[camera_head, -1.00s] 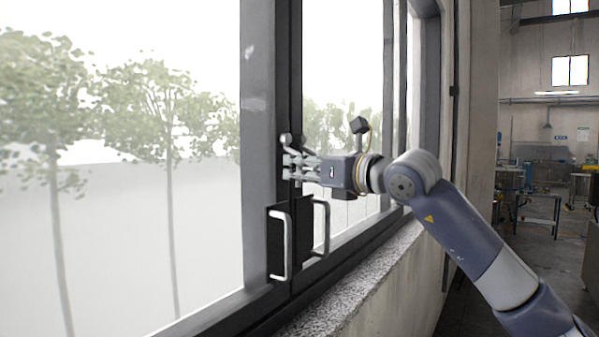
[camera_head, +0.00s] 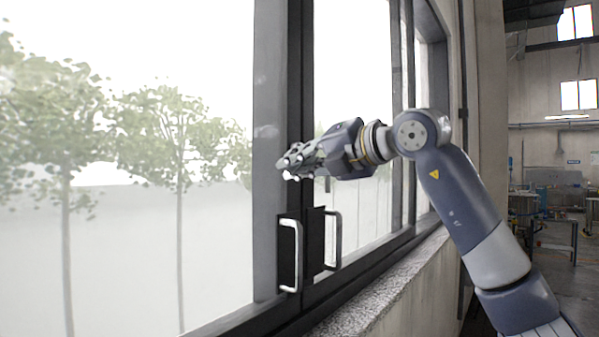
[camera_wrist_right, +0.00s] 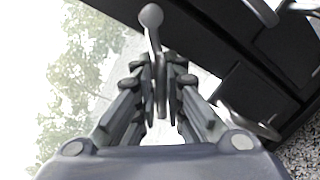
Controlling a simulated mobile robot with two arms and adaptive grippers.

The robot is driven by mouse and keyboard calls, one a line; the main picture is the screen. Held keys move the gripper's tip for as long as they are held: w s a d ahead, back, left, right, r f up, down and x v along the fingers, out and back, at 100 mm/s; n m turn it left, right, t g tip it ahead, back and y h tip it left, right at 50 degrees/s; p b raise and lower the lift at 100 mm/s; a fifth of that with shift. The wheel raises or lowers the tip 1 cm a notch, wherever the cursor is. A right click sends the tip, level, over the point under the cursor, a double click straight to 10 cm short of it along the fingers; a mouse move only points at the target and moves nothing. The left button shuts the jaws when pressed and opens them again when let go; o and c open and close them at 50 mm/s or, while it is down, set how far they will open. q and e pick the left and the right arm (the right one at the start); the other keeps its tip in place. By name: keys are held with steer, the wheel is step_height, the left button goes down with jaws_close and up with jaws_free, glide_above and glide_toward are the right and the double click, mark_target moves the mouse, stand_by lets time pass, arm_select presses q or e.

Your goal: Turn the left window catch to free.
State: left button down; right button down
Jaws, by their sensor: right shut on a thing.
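The window catch shows in the right wrist view as a slim grey lever with a round knob (camera_wrist_right: 152,16). Its shank runs down between the fingers of my right gripper (camera_wrist_right: 158,85), which is shut on it. In the head view my right gripper (camera_head: 292,165) is at the dark middle frame post of the window, above the two pull handles. Its fingers largely hide the catch there, and its hand is tilted. My left gripper is not in view.
Two bright D-shaped handles on black plates, a left one (camera_head: 297,258) and a right one (camera_head: 338,238), sit just below my right gripper. A speckled stone sill (camera_head: 385,290) runs below the window. Glass panes lie on both sides of the post.

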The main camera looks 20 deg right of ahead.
steer(key=shift+s+a+r+m+g+y, duration=0.15)
steer(key=shift+r+m, duration=0.25)
steer(key=shift+m, duration=0.3)
steer(key=shift+r+m+g+y, duration=0.1)
steer(key=shift+r+m+g, duration=0.2)
steer(key=shift+m, duration=0.4)
steer(key=shift+s+a+r+m+g+y, duration=0.15)
steer(key=shift+r+m, duration=0.3)
steer(key=shift+m, duration=0.25)
steer(key=shift+w, duration=0.1)
steer(key=c, duration=1.7)
jaws_free()
steer(key=shift+d, duration=0.25)
